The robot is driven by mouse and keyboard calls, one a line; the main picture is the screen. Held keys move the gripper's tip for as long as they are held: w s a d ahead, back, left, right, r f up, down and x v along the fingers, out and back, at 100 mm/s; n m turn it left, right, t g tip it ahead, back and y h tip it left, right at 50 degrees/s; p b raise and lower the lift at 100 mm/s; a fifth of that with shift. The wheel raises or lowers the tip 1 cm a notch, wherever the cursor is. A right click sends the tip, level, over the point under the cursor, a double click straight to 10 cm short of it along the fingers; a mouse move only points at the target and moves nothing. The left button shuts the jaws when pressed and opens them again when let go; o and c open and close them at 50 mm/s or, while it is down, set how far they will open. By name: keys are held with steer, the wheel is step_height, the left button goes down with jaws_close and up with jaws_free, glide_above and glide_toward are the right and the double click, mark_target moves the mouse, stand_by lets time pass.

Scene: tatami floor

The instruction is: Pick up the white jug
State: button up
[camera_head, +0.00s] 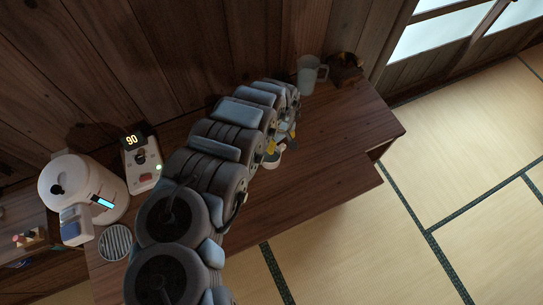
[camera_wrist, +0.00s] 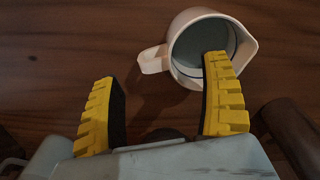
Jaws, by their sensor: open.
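A white jug (camera_wrist: 182,47) with a grey-blue inside shows from above in the wrist view, its handle to the left and spout to the right. It stands on dark wood. My gripper (camera_wrist: 160,90) is open, its yellow fingers apart, with nothing held between them. The right finger overlaps the jug's mouth in the picture; whether it is inside or above cannot be told. In the head view my gripper (camera_head: 281,140) points down at the wooden table. A white vessel (camera_head: 274,162), likely this jug, shows right by its fingertips, partly hidden by the gripper.
A pale handled mug (camera_head: 307,76) and a dark object (camera_head: 345,64) stand at the back. A white kettle-like appliance (camera_head: 82,188), a device reading 90 (camera_head: 143,165) and a striped round item (camera_head: 115,242) are at left. A brown object (camera_wrist: 291,136) lies right of my gripper.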

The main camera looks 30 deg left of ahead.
mark_target(280, 146)
steer(key=shift+w+f, duration=0.2)
steer(key=shift+f, duration=0.65)
steer(key=shift+s+f, duration=0.15)
steer(key=shift+f, duration=0.75)
steer(key=c, duration=1.4)
